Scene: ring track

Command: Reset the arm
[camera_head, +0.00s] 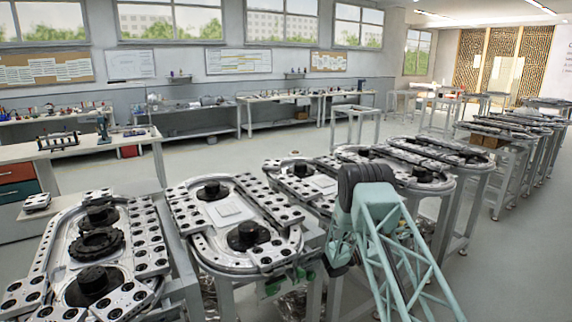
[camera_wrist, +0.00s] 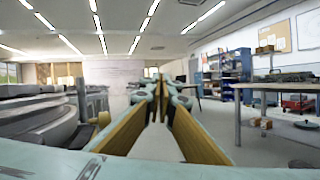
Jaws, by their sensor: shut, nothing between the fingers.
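My gripper (camera_wrist: 158,88) shows in the wrist view as two long fingers with tan inner pads. The fingers run forward and come together, with nothing between them. In the head view my teal lattice arm with its dark joint rises at the right of centre and bends down beside the middle ring track (camera_head: 209,254). In the wrist view the fingers point along an open room, with ring tracks (camera_wrist: 40,118) close on the left.
A second ring track (camera_head: 40,262) with black round parts stands at the left. More track tables (camera_head: 412,160) run back to the right. A workbench (camera_head: 80,143) stands behind on the left. In the wrist view a table (camera_wrist: 280,84) and blue shelves (camera_wrist: 228,68) stand right. The floor between is clear.

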